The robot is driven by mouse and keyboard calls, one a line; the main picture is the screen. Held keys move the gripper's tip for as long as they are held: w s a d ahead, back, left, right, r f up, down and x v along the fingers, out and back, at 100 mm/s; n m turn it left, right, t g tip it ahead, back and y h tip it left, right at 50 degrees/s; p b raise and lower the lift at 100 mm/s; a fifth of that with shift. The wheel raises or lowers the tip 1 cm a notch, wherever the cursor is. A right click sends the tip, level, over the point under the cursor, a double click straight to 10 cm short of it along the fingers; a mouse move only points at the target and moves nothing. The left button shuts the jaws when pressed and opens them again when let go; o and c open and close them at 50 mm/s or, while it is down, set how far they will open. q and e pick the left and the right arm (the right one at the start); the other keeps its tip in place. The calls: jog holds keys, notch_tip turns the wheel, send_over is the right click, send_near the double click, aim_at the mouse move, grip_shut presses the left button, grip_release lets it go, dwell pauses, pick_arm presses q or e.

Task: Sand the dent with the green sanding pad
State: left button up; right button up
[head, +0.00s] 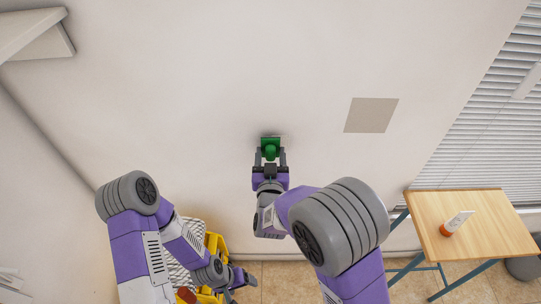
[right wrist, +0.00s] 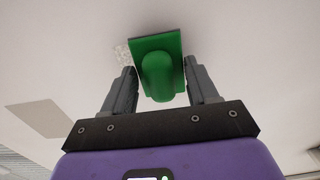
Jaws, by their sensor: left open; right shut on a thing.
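The green sanding pad (head: 270,142) is a flat green square plate with a rounded green handle, up against or close to the white wall. My right gripper (head: 270,156) is shut on its handle, which shows between the two fingers in the right wrist view (right wrist: 158,80). I cannot tell whether the pad touches the wall. A rough, speckled whitish patch (right wrist: 121,55), which looks like the dent, lies on the wall just left of the pad in the right wrist view; the pad may cover part of it. My left gripper (head: 242,284) is open and low, near the yellow bucket.
A yellow mop bucket (head: 213,243) stands below at the left. A wooden table (head: 480,245) at the right holds a white tube with an orange cap (head: 456,222). A beige square (head: 371,115) is on the wall, with window blinds (head: 490,120) further right. The wall around the pad is clear.

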aim_at(291, 142)
jog(key=shift+w, duration=1)
jog(key=shift+d, duration=0.1)
jog(key=shift+d+b, duration=1.35)
jog(key=shift+d, duration=1.6)
jog(key=shift+a+b, duration=0.3)
jog(key=shift+a, duration=2.75)
jog(key=shift+d, duration=0.15)
